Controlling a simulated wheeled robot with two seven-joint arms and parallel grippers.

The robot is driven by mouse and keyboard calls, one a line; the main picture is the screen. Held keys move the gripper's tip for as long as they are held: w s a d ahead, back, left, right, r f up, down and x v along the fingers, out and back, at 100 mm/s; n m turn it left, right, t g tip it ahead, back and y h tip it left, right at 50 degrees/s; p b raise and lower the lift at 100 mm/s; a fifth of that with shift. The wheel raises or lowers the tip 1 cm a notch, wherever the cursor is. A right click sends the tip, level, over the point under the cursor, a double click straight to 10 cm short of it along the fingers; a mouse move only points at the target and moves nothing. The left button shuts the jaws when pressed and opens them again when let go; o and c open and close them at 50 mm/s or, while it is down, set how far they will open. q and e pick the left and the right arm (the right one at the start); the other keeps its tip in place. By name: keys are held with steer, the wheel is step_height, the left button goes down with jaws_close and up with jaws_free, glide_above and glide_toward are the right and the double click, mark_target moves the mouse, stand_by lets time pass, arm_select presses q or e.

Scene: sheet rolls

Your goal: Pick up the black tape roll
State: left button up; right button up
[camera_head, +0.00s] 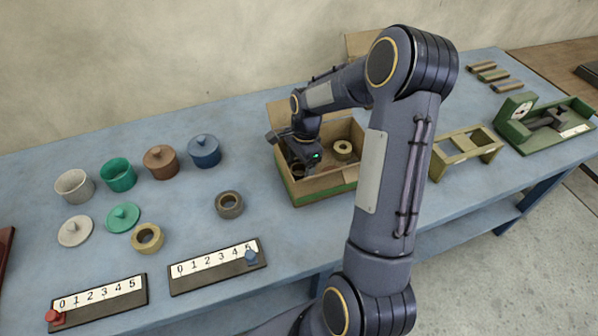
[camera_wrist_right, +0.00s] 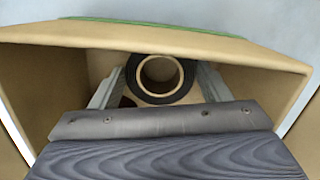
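The black tape roll (camera_wrist_right: 159,78), a dark ring with a tan core, lies inside an open cardboard box (camera_head: 323,186). In the right wrist view my right gripper (camera_wrist_right: 160,84) has its fingers spread, one on each side of the roll; I cannot tell whether they touch it. In the head view my right gripper (camera_head: 299,160) reaches down into the left half of the box and hides most of that roll. A yellow-tan roll (camera_head: 343,149) lies in the right half of the box. My left gripper is not in view.
A grey-brown roll (camera_head: 229,204) and a yellow roll (camera_head: 148,238) lie in front. Two numbered scales (camera_head: 214,267) lie along the near edge. A wooden frame (camera_head: 466,151) and green device (camera_head: 543,124) stand right.

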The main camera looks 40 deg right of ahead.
steer(key=c, duration=0.6)
steer(key=shift+r, duration=0.15)
